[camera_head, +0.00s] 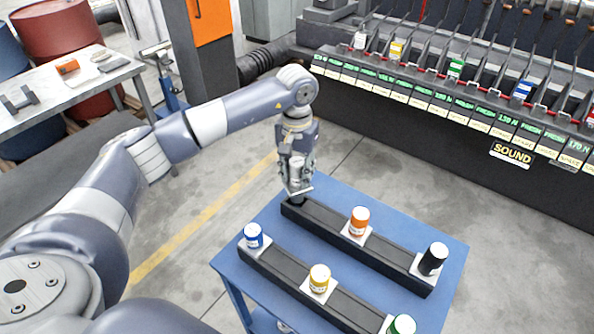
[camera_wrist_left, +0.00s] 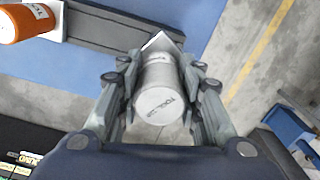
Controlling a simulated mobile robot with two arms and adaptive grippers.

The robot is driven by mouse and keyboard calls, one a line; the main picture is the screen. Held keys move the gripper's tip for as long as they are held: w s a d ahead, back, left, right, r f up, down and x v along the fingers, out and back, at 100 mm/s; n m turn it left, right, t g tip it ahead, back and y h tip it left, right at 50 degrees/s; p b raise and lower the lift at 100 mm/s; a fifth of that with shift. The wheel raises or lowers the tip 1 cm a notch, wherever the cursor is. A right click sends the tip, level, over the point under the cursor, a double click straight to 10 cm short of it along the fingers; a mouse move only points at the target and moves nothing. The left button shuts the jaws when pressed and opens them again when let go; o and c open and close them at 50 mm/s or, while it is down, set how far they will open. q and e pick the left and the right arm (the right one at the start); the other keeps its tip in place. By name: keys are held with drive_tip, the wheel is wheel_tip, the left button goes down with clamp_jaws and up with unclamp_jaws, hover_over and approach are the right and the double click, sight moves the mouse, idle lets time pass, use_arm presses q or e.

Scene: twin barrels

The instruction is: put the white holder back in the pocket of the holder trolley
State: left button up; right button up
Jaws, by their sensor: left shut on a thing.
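The white holder (camera_wrist_left: 160,88) is between the fingers of my left gripper (camera_wrist_left: 160,110), which is shut on it. In the head view my left gripper (camera_head: 298,180) is at the far left end of the back dark rail on the blue holder trolley (camera_head: 345,190). The holder (camera_head: 297,172) is mostly hidden by the fingers there, and its pale base plate shows just above the rail's end. I cannot tell whether the holder touches the pocket. My right gripper is not in view.
A tool rack machine (camera_head: 450,110) stands behind. A side table (camera_head: 70,90) is at left.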

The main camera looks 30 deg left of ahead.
sight(297, 187)
use_arm(q)
drive_tip(key=shift+f+b, duration=2.4)
drive_tip(key=shift+f, duration=0.25)
drive_tip(key=o, duration=1.3)
drive_tip(key=shift+o, duration=0.2)
drive_tip(key=shift+s+f, duration=0.1)
wheel_tip(297, 187, up, 12)
drive_tip(key=shift+r, duration=0.1)
